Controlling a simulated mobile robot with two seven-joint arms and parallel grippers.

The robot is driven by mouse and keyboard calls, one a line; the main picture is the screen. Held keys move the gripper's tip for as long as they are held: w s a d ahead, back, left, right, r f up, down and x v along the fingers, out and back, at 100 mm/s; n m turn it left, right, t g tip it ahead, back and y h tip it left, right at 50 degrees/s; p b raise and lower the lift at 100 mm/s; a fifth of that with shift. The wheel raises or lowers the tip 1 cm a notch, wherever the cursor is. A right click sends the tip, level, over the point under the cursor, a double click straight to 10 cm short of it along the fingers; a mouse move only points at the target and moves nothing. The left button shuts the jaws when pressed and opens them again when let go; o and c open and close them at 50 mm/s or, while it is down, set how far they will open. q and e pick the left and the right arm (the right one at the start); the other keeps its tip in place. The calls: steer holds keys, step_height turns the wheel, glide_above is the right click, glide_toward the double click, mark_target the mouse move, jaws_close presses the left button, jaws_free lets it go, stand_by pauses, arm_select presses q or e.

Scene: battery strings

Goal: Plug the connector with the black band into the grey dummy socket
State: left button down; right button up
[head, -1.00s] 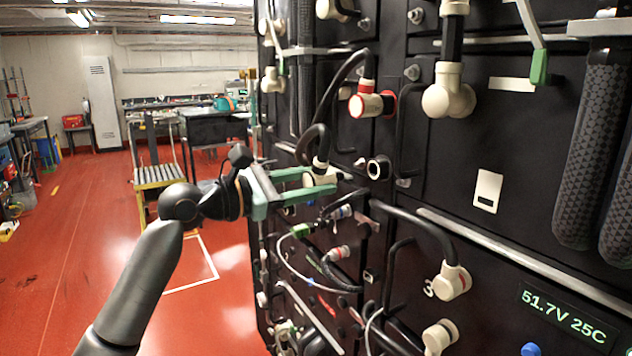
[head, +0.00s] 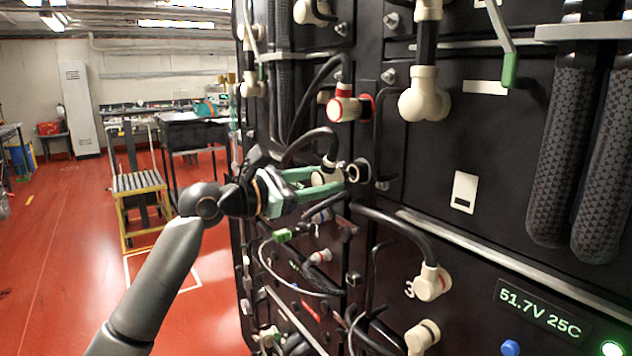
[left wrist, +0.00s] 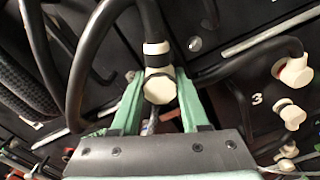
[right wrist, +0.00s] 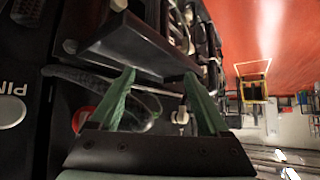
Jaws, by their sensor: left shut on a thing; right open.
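My left gripper (head: 318,178) is shut on the connector with the black band (left wrist: 159,87), a cream elbow plug on a thick black cable. In the head view the fingers partly hide the connector. A round socket with a pale rim and dark middle (head: 358,171) is just right of the fingertips. I cannot tell whether it is the grey dummy socket, or whether the connector touches it. My right gripper (right wrist: 159,75) is open with nothing between its fingers.
A red-banded connector (head: 344,108) sits above on the black rack, and another cream connector (head: 432,283) is below right. Cables and black handles crowd the rack face. A yellow step stool (head: 142,190) stands on the open red floor to the left.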

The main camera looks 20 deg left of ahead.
mark_target(338, 176)
arm_select(q)
steer(key=shift+r, duration=0.1)
stand_by(0.6)
steer(key=shift+p, duration=0.6)
stand_by(0.4)
steer(key=shift+p, duration=0.65)
stand_by(0.3)
steer(key=shift+p, duration=0.7)
steer(key=shift+p+x, duration=0.9)
steer(key=shift+w+d+p, duration=0.35)
steer(key=shift+w+d, duration=0.1)
steer(key=shift+w, duration=0.15)
steer(key=shift+c, duration=1.6)
jaws_free()
